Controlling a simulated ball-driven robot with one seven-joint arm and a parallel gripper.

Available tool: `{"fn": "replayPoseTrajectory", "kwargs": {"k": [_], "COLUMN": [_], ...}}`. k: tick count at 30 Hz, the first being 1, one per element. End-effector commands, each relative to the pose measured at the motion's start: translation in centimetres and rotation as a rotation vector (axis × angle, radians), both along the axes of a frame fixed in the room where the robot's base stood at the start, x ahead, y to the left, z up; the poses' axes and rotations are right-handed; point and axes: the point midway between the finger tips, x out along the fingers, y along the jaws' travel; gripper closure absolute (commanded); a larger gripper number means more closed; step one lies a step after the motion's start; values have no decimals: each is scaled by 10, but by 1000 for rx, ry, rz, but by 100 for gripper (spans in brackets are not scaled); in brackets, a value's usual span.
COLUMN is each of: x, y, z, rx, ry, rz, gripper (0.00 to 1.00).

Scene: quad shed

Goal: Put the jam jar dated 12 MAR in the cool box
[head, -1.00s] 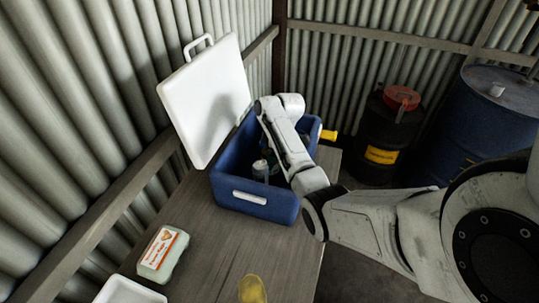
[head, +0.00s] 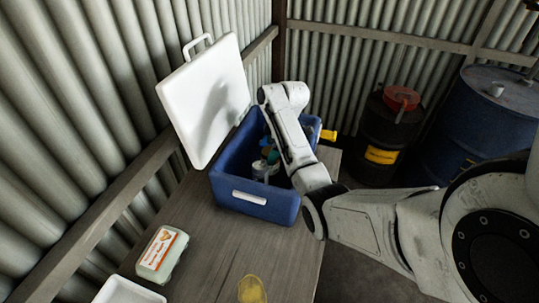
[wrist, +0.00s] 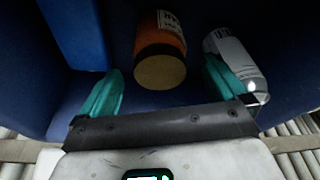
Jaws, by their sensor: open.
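The cool box (head: 225,188) is blue and stands on the table with its white lid (head: 203,100) raised. A jar (wrist: 161,50) with orange contents, a gold lid and a pale label lies in blue surroundings in the wrist view, apparently inside the box. Its label is cut off and I cannot read the whole date. My gripper (wrist: 163,76) is open, its teal fingers on either side of the jar's lid end and apart from it. In the head view my gripper (head: 273,158) is inside the box, mostly hidden by my arm.
A silver-white can (wrist: 236,62) lies beside the right finger; it also shows in the head view (head: 260,170). An egg carton (head: 162,254), a white tray (head: 128,292) and a yellow-topped object (head: 251,290) are on the table. Drums (head: 505,110) stand at the right.

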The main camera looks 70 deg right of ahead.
Motion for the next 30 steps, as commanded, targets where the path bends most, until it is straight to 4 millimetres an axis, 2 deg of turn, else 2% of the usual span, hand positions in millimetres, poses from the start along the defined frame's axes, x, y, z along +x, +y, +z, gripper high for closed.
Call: {"fn": "replayPoseTrajectory", "kwargs": {"k": [3,11,17,30], "x": [-6,-17,-20,-21], "y": [-4,-8,-8,-9], "z": [26,72,81,80], "rx": [-4,0,1,0], "ry": [-4,-1,0,0], "rz": [0,0,1,1], "gripper": [1,1,1,1]}}
